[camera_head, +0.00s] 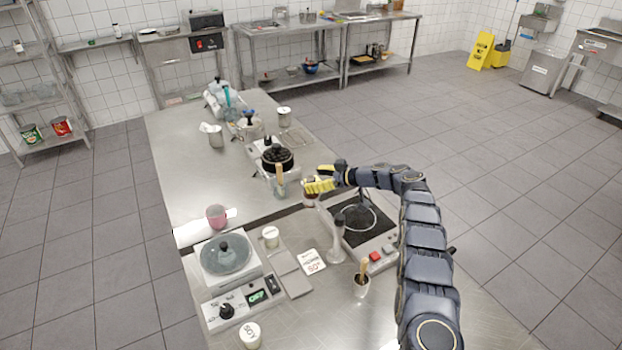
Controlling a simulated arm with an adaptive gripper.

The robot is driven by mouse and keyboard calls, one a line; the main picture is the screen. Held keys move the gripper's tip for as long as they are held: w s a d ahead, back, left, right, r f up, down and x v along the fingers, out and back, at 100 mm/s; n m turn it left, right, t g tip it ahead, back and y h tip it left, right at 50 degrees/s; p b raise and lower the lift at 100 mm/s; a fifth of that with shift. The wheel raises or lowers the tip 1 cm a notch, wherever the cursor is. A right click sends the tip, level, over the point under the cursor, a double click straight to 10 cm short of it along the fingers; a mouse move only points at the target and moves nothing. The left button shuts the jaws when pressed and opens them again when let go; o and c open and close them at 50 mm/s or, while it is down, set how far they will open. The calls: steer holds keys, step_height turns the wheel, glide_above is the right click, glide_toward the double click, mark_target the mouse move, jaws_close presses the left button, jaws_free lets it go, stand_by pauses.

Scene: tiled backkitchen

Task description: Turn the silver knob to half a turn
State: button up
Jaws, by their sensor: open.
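A hot plate (349,228) with a black top and a ring stands on the near right of the steel table. Its front panel carries a red button (375,256) and, beside it, a small pale grey shape (388,249) that may be the silver knob; its turn angle is too small to read. My gripper (319,181) has yellow fingers and is open and apart from that panel, beyond the hot plate's far left corner. It is above or beside a small reddish jar (310,198); I cannot tell if they touch.
A scale-like device (205,285) with a black knob (227,310) and green display stands at near left. A black pot (277,158) stands farther back.

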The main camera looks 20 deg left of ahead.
steer(key=shift+x, duration=0.75)
jaws_close()
steer(key=shift+r, duration=0.1)
steer(key=shift+w+a+r+m+t, duration=0.1)
steer(key=shift+r+m+t, duration=0.1)
steer(key=shift+m+t, duration=0.45)
steer(key=shift+f+m+t+h, duration=0.1)
steer(key=shift+m+t+h, duration=0.4)
steer(key=shift+m+t, duration=0.45)
steer(key=shift+t, duration=0.4)
steer(key=shift+f+m+t+h, duration=0.1)
steer(key=shift+m+t+h, duration=0.45)
steer(key=shift+m, duration=0.25)
